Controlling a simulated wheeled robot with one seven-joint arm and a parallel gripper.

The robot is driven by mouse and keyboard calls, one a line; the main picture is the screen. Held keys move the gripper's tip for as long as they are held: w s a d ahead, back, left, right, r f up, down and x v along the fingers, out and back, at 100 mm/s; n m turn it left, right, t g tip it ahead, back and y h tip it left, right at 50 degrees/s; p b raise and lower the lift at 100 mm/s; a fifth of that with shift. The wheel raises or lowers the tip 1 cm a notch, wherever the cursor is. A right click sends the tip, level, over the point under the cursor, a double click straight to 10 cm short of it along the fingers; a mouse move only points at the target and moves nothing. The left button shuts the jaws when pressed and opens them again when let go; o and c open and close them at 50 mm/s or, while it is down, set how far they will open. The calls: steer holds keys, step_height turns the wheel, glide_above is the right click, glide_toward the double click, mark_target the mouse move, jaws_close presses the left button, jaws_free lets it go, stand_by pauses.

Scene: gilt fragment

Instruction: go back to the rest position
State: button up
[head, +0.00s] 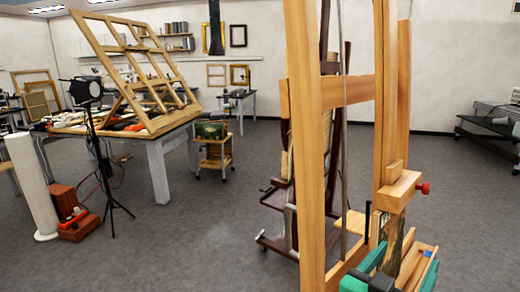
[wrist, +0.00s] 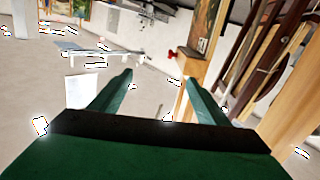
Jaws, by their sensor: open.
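My gripper shows in the wrist view (wrist: 155,100) as two green fingers spread apart, with nothing between them. Its dark palm bar and green body fill the bottom of that view. In the head view, green parts of my arm show at the bottom right, close to the base of a tall wooden easel (head: 308,150). The fingertips cannot be made out there. The easel's upright with a red knob (head: 422,188) stands just beyond; the red knob also shows in the wrist view (wrist: 172,54), near the right finger.
A work table (head: 158,150) with a large tilted wooden frame stands at left. A black lamp stand (head: 100,150), a white column (head: 28,185) and a small wheeled cart (head: 214,155) are near it. A dark bench (head: 485,135) is at far right. The grey floor (head: 190,235) at centre-left is clear.

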steer(key=a+f+n+t+y, duration=0.25)
steer(key=a+f, duration=0.35)
steer(key=f, duration=0.5)
steer(key=a+f+n+t+y, duration=0.1)
steer(key=a+f+n+y, duration=0.3)
steer(key=a+f, duration=0.45)
steer(key=s+a+f+n+y, duration=0.1)
steer(key=s+a+f+y, duration=0.1)
steer(key=s+a+f, duration=0.3)
steer(key=s+a+f+n+y, duration=0.1)
steer(key=s+a+f+y, duration=0.15)
steer(key=s+f, duration=0.4)
steer(key=s+a+f+y, duration=0.1)
steer(key=s+a+f, duration=0.1)
steer(key=s, duration=0.7)
steer(key=s+a+f+y, duration=0.1)
steer(key=s+a+f, duration=0.2)
steer(key=s, duration=0.6)
steer(key=shift+s+a+m, duration=0.35)
steer(key=shift+s+a, duration=0.05)
steer(key=shift+a, duration=0.45)
